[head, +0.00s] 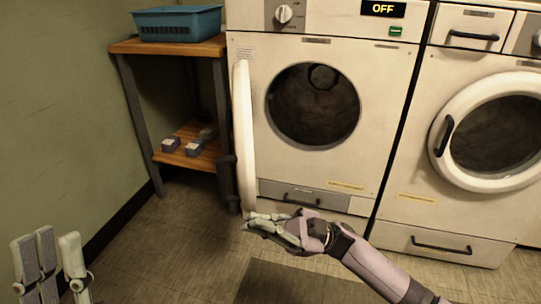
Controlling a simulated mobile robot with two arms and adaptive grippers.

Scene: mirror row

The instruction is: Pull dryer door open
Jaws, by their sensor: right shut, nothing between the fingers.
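The dryer (390,120) is a white front-loader with a display reading OFF. Its round drum opening (312,104) is uncovered. The dryer door (243,130) is swung out to the left and shows nearly edge-on. A dark piece, seemingly its handle, shows at its left side. My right gripper (252,222) is shut and empty, just below the door's lower end; I cannot tell whether it touches the door. My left gripper (56,266) is at the bottom left, away from the dryer, with its fingers apart.
A shelf unit (165,46) with a blue basket (178,22) on top and small boxes (196,148) below stands left of the dryer, close to the open door. A second machine (410,168) with a closed round door (490,130) stands right. A dark mat (300,284) lies in front.

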